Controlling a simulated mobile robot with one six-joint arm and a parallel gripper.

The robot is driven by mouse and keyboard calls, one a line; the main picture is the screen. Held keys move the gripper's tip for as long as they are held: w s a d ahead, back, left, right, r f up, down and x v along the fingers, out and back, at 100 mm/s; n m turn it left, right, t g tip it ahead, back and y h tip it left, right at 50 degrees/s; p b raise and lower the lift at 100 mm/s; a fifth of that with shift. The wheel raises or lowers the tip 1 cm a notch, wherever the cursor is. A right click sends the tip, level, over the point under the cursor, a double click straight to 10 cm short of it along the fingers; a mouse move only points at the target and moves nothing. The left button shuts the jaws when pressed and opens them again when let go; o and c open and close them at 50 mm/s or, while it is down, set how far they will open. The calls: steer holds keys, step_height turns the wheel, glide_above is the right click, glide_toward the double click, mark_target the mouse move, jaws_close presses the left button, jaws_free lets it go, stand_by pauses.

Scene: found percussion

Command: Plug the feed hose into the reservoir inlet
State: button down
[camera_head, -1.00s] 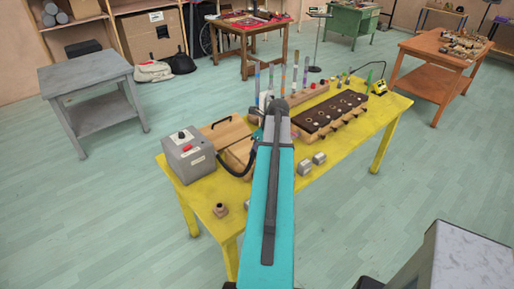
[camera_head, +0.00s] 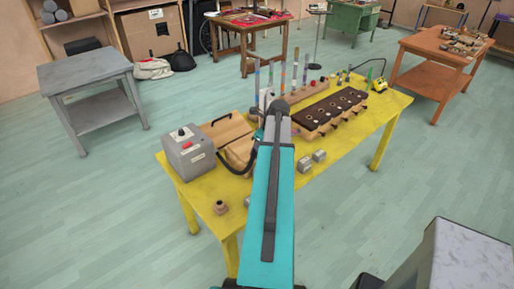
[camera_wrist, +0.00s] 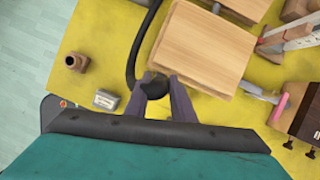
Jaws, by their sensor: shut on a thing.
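My gripper (camera_wrist: 161,98) is shut on the dark end of the black feed hose (camera_wrist: 141,50) in the wrist view. The hose end sits between the two purple-grey fingers, just off the near edge of a wooden box (camera_wrist: 205,45). In the head view the hose (camera_head: 232,169) loops from the grey box (camera_head: 188,152) toward my arm, which hides the gripper. The wooden box (camera_head: 226,131) stands beside the grey box. I cannot make out the reservoir inlet for certain; no opening shows on the box's top.
A small brown fitting (camera_head: 220,207) stands on the yellow table (camera_head: 345,140) near its front-left corner. Small grey metal blocks (camera_head: 306,163) lie right of my arm. A dark slotted rack (camera_head: 332,112) and upright tubes stand farther back. The table's front-left area is mostly clear.

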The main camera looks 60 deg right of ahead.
steer(key=shift+f+b, duration=0.75)
steer(key=shift+f, duration=1.35)
steer(key=shift+p, duration=0.6)
stand_by(0.7)
steer(key=shift+f+b, duration=0.6)
steer(key=shift+f, duration=1.05)
stand_by(0.8)
steer(key=c, duration=1.4)
jaws_free()
steer(key=shift+c, duration=0.2)
steer(key=b+v, duration=0.3)
steer(key=v, duration=1)
steer(key=shift+s+r+b, duration=0.2)
steer(key=shift+r+b, duration=0.1)
steer(key=shift+b, duration=0.1)
